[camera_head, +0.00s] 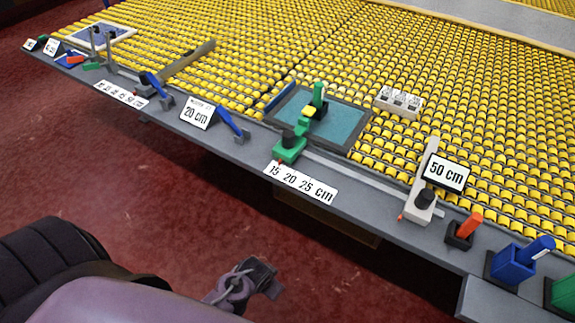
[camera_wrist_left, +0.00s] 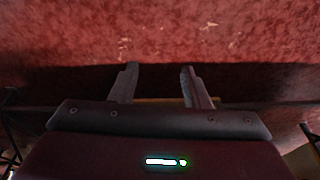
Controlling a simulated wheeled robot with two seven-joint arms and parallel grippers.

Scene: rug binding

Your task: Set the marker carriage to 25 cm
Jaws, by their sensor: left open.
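The green marker carriage (camera_head: 289,150) with a black knob sits on the rail along the grey front ledge. Its small red pointer is near the 15 end of the white scale plate (camera_head: 301,184) marked 15, 20 and 25 cm. A green arm with a green upright handle and yellow part (camera_head: 315,103) reaches back over the teal panel. My left gripper (camera_head: 268,280) is low in front of the ledge, over the red floor, apart from the carriage. In the left wrist view its two fingers (camera_wrist_left: 160,85) are spread and empty. My right gripper is not in view.
A grey-white carriage (camera_head: 420,205) with a black knob stands right, by a 50 cm sign (camera_head: 446,173). A 20 cm sign (camera_head: 197,112) and blue levers (camera_head: 232,124) stand left. An orange lever (camera_head: 465,229) and blue block (camera_head: 513,263) are far right. Yellow rollers fill the table.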

